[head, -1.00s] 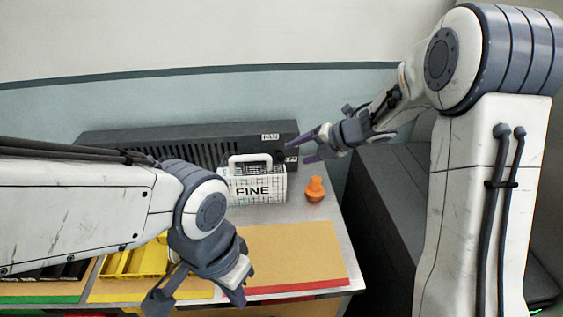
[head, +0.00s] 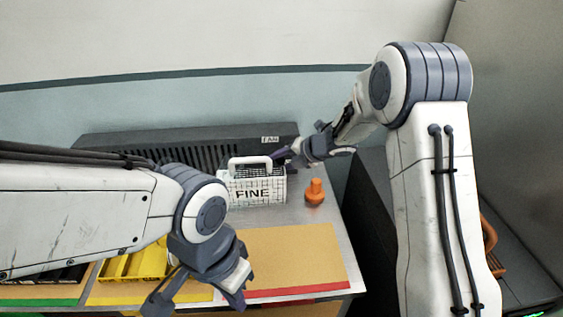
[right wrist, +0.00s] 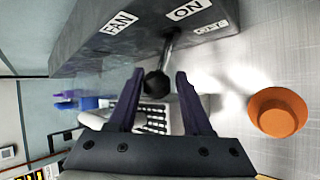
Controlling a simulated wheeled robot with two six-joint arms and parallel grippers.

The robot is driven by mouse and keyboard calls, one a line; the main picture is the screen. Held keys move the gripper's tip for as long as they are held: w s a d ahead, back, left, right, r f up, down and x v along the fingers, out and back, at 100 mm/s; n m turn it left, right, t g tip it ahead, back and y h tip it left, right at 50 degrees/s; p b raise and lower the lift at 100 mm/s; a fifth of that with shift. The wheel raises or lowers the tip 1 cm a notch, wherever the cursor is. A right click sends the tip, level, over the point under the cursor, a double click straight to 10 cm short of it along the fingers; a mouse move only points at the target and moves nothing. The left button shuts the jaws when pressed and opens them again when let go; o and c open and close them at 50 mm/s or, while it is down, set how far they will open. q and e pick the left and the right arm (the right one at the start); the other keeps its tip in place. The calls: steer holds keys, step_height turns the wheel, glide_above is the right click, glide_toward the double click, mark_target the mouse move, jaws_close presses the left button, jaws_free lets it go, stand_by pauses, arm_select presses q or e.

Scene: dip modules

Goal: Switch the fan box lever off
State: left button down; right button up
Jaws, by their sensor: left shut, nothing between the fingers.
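The fan box (head: 160,146) is a long dark vented box at the back of the table. It also shows in the right wrist view (right wrist: 90,45), with FAN, ON and OFF labels. Its lever (right wrist: 157,84) has a dark knob on a thin shaft; in the head view it is hidden. My right gripper (right wrist: 160,75) is open, with one finger on each side of the knob and visible gaps. In the head view, my right gripper (head: 278,156) is at the box's right front. My left gripper (head: 236,297) is shut and empty over the table's front.
A white FINE basket (head: 252,190) stands before the box, close to my right gripper. A small orange object (head: 315,193) stands to its right. A yellow tray (head: 133,265) is at the left front. The tan mat (head: 290,258) looks clear.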

steer(key=c, duration=0.5)
steer(key=shift+d, duration=0.1)
jaws_close()
steer(key=shift+d+f, duration=0.15)
stand_by(0.4)
